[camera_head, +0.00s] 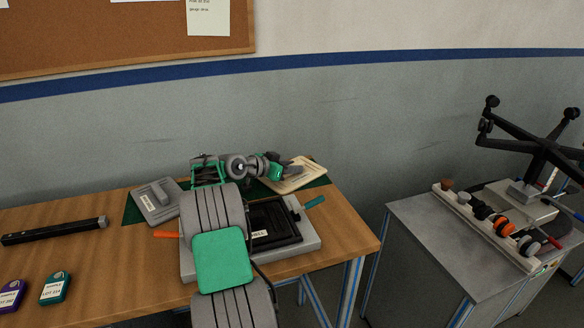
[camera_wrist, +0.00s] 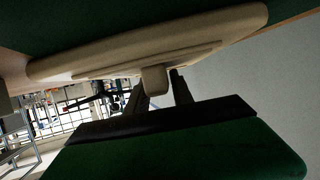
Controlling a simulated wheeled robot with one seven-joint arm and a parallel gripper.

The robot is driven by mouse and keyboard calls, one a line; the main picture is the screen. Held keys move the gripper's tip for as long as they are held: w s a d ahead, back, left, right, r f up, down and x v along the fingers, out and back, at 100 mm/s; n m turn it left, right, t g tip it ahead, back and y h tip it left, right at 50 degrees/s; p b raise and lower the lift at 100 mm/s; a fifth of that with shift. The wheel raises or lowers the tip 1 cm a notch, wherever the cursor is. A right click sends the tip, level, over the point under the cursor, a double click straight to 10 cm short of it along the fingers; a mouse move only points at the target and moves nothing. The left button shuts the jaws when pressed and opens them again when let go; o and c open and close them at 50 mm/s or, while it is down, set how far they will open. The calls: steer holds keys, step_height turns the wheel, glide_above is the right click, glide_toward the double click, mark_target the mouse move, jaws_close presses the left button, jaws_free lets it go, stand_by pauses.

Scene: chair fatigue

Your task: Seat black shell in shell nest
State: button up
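A black rectangular tray-like part (camera_head: 274,222) sits in a grey fixture (camera_head: 308,242) on the wooden table, with a white label reading SHELL in front. I cannot tell whether this black part is the shell or the nest itself. My gripper (camera_head: 290,168) is at the back of the table, over a beige plate (camera_head: 304,178) on a green mat. In the wrist view the beige plate (camera_wrist: 110,55) shows a small tab. My gripper's two dark fingers (camera_wrist: 162,90) stand apart around this tab, and I see no clear grip. My arm hides the fixture's left part.
A grey plate with a raised handle (camera_head: 157,199) lies left of my arm. Orange (camera_head: 167,234) and teal (camera_head: 314,202) handles stick out by the fixture. A black bar (camera_head: 55,231) and two tags lie left. A grey cabinet with a chair base stands right, across a gap.

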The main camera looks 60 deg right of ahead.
steer(key=shift+o, duration=1.3)
steer(key=shift+r, duration=0.1)
steer(key=shift+w+a+r, duration=0.15)
steer(key=v, duration=1.1)
steer(key=shift+a+r+b, duration=0.25)
steer(key=shift+a+b, duration=0.05)
steer(key=shift+b, duration=0.05)
steer(key=shift+r, duration=0.1)
